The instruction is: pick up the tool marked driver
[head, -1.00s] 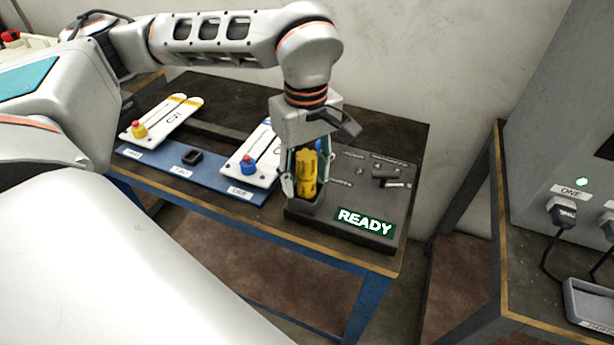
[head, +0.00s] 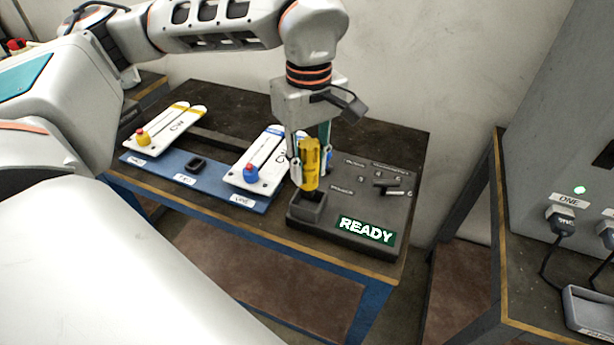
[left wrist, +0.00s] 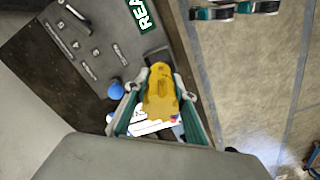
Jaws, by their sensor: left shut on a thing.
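The yellow driver (head: 311,160) is upright between the fingers of my left gripper (head: 311,168), which is shut on it. Its lower end is just above or at the mouth of the dark square holder (head: 307,210) on the tool station; I cannot tell whether the tip is fully clear. The driver's yellow body also shows in the left wrist view (left wrist: 161,92), between the two fingers. Any marking on the driver is too small to read. My right gripper is not in view.
The dark station (head: 350,215) shows a green READY sign (head: 367,230). White drone arms with a blue knob (head: 250,172) and a yellow knob (head: 143,137) lie on a blue rack (head: 160,166) to the left. A grey cabinet (head: 560,120) stands at right.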

